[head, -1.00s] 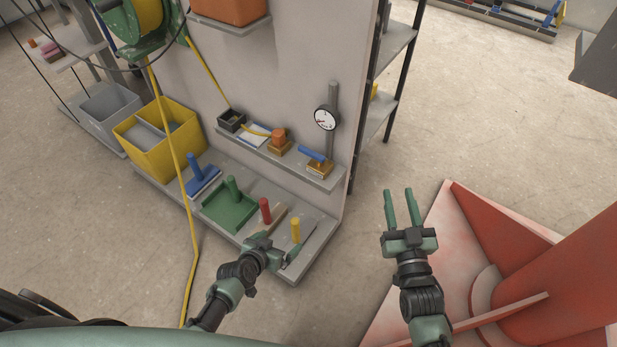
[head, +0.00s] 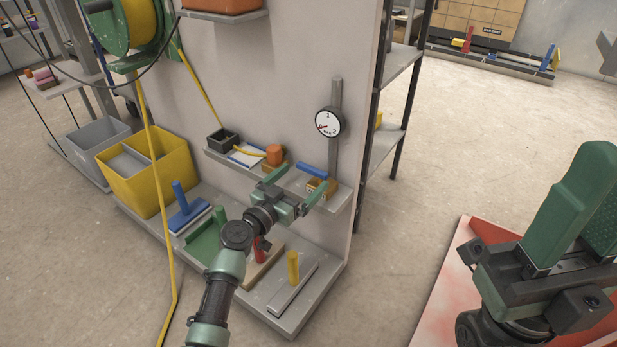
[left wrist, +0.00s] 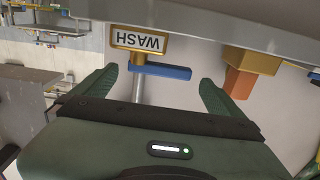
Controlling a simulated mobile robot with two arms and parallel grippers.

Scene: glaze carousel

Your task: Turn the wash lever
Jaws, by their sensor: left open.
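The wash lever is a blue bar (head: 312,170) on a brass block on the small wall shelf. In the left wrist view the blue lever (left wrist: 160,71) lies crosswise beside the brass block (left wrist: 140,39), whose WASH label appears upside down. My left gripper (head: 296,184) is open and empty, close in front of the lever. In the left wrist view its fingers (left wrist: 156,85) stand on either side of the lever, with no clear contact. In the head view my left gripper partly hides the brass block. My right gripper (head: 590,180) is at the lower right, with its fingers apart and empty.
An orange knob (head: 274,154) on a brass block stands left of the lever. A gauge (head: 329,122) hangs above. Below, a lower shelf holds tools with red, yellow (head: 293,266), green and blue handles. A yellow bin (head: 147,185) and hose are at left.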

